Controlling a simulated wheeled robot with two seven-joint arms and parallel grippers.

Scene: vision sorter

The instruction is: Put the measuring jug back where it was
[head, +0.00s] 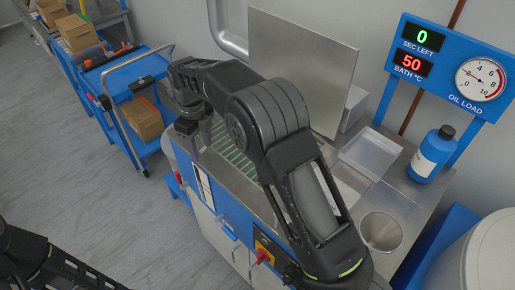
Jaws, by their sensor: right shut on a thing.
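My right gripper (190,127) points down over the near left part of the steel counter, by the green-striped area. It is shut on a small grey object that is mostly hidden by the fingers and wrist; I cannot tell for sure whether this is the measuring jug. A round, open steel vessel (381,232) is at the right end of the counter, apart from the gripper. It shows no clear handle or markings. My left arm shows at the bottom left, but its gripper is out of view.
A blue bottle (432,153) and a shallow steel tray (371,153) stand at the right. An upright steel panel (300,67) rises behind my right arm. A blue cart (135,92) with a cardboard box (143,118) stands left. The floor between is clear.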

